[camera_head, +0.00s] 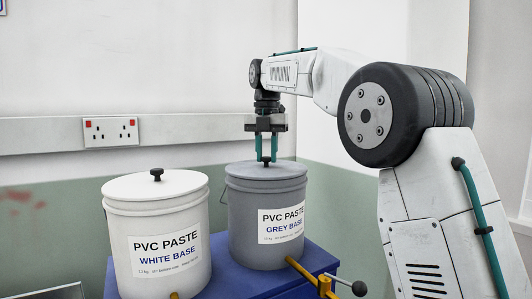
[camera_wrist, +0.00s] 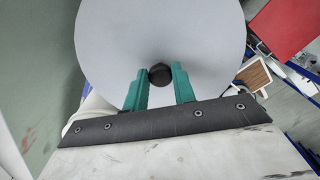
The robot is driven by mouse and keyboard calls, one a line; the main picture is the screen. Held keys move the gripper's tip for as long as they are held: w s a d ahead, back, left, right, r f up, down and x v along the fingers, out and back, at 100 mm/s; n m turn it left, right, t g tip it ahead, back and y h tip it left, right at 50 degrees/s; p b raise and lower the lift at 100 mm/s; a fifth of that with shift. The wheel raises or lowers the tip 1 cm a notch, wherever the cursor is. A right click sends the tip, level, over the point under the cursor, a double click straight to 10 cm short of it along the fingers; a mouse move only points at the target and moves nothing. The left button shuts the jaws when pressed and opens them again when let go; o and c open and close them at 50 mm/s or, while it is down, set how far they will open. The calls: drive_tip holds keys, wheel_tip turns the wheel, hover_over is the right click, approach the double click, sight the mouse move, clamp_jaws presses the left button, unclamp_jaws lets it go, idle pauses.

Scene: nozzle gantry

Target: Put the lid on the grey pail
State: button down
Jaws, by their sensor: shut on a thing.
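The grey pail (camera_head: 258,215), labelled "PVC PASTE GREY BASE", stands upright on a blue surface at the middle of the head view. A grey lid (camera_head: 285,170) lies level across its top, with no gap I can see at the rim; I cannot tell whether it is fully seated. My gripper (camera_head: 266,157) points straight down above the lid, its teal fingers shut on the lid's black knob (camera_wrist: 160,73). In the wrist view the round lid (camera_wrist: 150,30) fills the upper middle and hides the pail.
A white pail (camera_head: 157,235), labelled "WHITE BASE", stands close on the left with its own lid and black knob. A brass valve with a black-knobbed lever (camera_head: 358,288) is at the front right. A wall socket (camera_head: 111,131) is behind. A red panel (camera_wrist: 284,28) shows in the wrist view.

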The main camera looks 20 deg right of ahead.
idle(0.3)
drive_tip(key=c, duration=0.6)
unclamp_jaws()
drive_tip(key=shift+r, duration=3.45)
clamp_jaws()
